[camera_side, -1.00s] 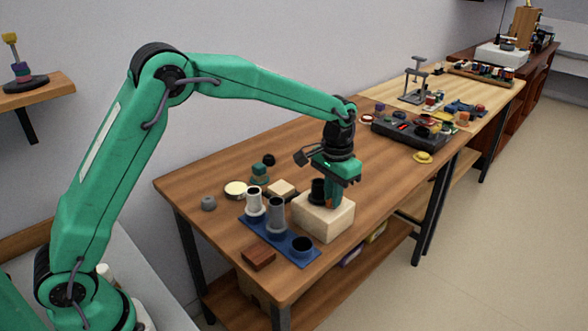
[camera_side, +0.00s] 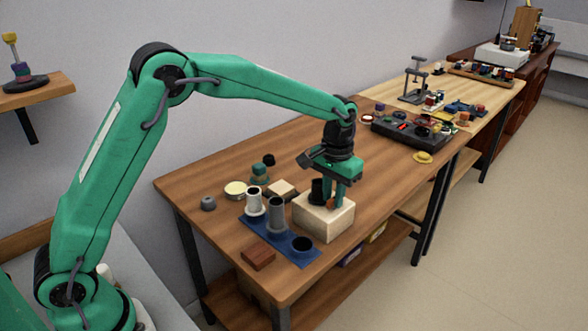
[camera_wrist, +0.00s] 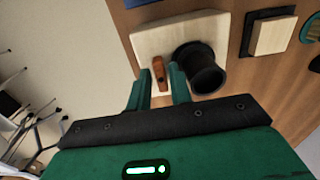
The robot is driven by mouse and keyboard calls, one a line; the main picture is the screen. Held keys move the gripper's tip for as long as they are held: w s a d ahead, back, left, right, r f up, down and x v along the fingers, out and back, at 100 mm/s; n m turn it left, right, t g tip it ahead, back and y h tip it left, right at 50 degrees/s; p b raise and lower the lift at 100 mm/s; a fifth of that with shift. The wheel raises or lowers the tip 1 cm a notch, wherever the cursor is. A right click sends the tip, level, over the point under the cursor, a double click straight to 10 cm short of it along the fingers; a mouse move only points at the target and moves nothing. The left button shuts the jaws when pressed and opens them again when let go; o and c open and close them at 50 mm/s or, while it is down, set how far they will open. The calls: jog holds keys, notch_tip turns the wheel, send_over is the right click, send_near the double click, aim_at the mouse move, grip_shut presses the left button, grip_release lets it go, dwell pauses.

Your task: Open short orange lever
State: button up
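The short orange lever (camera_wrist: 159,73) stands on a pale block (camera_wrist: 150,42) beside a black cylinder (camera_wrist: 202,70). In the side view the lever (camera_side: 331,203) is a small orange patch, partly hidden by my fingers, on the block (camera_side: 325,222). My gripper (camera_wrist: 160,86) is open, with one green finger on each side of the lever's near end. A gap shows between the lever and the fingers in the wrist view. In the side view my gripper (camera_side: 337,199) points down just over the block, next to the black cylinder (camera_side: 318,190).
A blue base (camera_side: 288,243) with grey and dark cylinders stands left of the block. A brown block (camera_side: 258,258) lies near the table's front edge. A small pale-topped block (camera_side: 281,187) is behind. A black device (camera_side: 400,133) sits farther back on the table.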

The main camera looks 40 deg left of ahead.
aim_at(332, 198)
jog(key=shift+r, duration=3.9)
jog(key=shift+r, duration=0.1)
jog(key=s+a+r+t, duration=0.1)
jog(key=s+a+r, duration=0.25)
jog(key=s, duration=0.35)
jog(key=s+a+r+t, duration=0.25)
jog(key=s+r, duration=0.25)
jog(key=s, duration=0.3)
jog(key=s+a+f+t, duration=0.1)
jog(key=s+a+f, duration=0.1)
jog(key=s, duration=0.5)
jog(key=s+a+f+t, duration=0.1)
jog(key=s+a+f, duration=0.1)
jog(key=s, duration=0.5)
jog(key=shift+s+a, duration=0.15)
jog(key=shift+s, duration=0.15)
